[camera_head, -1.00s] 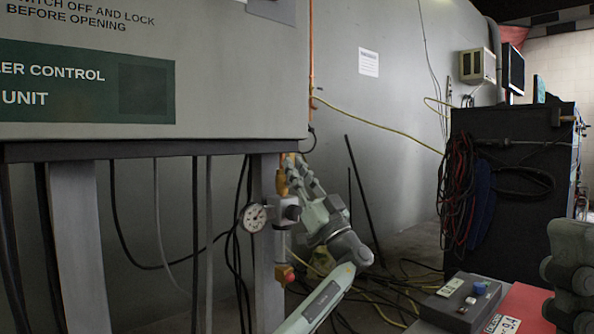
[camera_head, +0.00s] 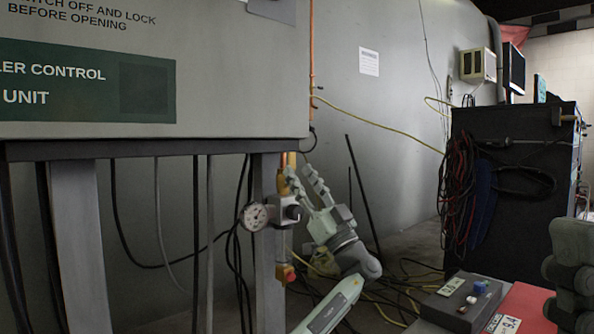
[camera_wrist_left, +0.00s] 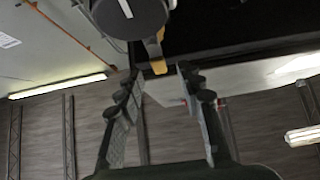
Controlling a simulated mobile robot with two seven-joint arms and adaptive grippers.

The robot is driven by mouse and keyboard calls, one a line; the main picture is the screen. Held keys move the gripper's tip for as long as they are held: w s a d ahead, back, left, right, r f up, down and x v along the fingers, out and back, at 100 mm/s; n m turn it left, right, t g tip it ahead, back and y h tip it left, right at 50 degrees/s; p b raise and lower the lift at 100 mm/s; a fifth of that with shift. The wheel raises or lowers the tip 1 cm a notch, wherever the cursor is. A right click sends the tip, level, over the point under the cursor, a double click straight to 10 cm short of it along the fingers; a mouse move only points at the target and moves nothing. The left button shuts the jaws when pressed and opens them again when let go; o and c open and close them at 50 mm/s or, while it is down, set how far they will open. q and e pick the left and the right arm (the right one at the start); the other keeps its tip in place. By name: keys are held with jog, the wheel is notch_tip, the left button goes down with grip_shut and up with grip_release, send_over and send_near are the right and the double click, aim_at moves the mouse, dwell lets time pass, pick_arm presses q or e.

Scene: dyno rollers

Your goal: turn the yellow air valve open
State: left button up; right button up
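The yellow air valve (camera_head: 281,181) sits on the vertical pipe beside the grey post, above a round white gauge (camera_head: 256,216). In the left wrist view its yellow handle (camera_wrist_left: 156,53) shows beyond the fingertips, beside a dark round body. My left gripper (camera_head: 299,171) is open, its two fingers apart and pointing up toward the valve from the lower right. The fingertips lie close to the valve in the head view; I cannot tell if they touch it.
The grey control cabinet (camera_head: 230,70) overhangs the valve. Hanging cables and a grey post (camera_head: 267,270) are close to the left. A small switch box (camera_head: 462,298) stands at the lower right, and a black cabinet with coiled cables (camera_head: 510,200) behind it.

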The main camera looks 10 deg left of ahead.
pick_arm(q)
jog(key=v, duration=0.9)
jog(key=shift+f, duration=0.15)
jog(key=shift+s+d, duration=0.1)
jog(key=shift+d, duration=0.05)
